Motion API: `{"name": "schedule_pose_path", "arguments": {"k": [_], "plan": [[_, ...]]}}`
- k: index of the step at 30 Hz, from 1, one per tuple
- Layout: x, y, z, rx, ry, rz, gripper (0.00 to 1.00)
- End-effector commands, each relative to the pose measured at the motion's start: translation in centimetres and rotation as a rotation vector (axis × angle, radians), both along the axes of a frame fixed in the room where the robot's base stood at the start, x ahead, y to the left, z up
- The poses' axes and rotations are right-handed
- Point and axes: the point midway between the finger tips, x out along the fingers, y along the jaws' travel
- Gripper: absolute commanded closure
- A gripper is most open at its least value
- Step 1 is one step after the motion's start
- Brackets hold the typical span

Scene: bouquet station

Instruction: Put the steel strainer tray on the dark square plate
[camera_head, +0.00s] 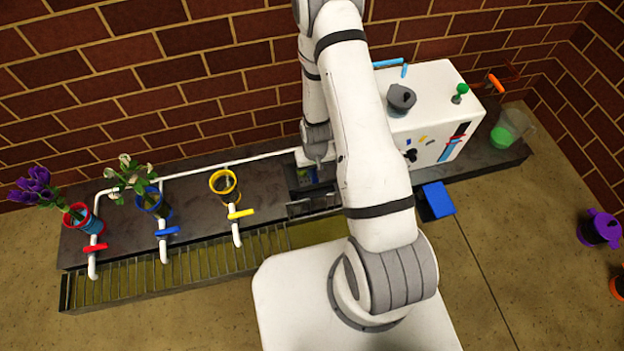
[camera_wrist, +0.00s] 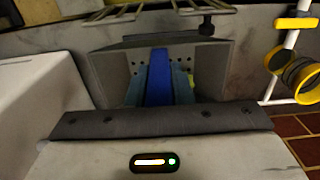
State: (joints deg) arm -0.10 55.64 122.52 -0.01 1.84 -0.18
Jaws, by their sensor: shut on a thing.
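The steel strainer tray (camera_wrist: 218,65) is a grey, box-like piece with small holes, in the upper middle of the wrist view. In the head view its grey edge (camera_head: 313,206) shows on the dark counter, just left of my arm. My gripper (camera_wrist: 160,80) is shut on the tray, with its blue and teal parts inside the tray's outline; the exact contact is hard to see. In the head view my gripper is small and partly covered by my arm. I cannot clearly pick out the dark square plate in either view.
Red, blue and yellow ring holders (camera_head: 225,185) with pipes and taps stand left, two with flowers. A slatted grate (camera_head: 180,270) runs along the front. A white box (camera_head: 440,100) with a grey knob stands right, and a blue block (camera_head: 438,199) sits before it.

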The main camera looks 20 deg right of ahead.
Motion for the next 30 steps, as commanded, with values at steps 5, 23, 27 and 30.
{"name": "schedule_pose_path", "arguments": {"k": [5, 23, 27, 30], "plan": [[2.2, 0.0, -0.1, 0.000, -0.002, -0.001, 1.00], [3.0, -0.1, -6.8, 0.000, 0.002, -0.002, 1.00], [3.1, -0.1, -7.9, 0.000, 0.000, -0.002, 1.00], [3.1, -0.1, -8.4, 0.000, 0.000, -0.002, 1.00]]}}
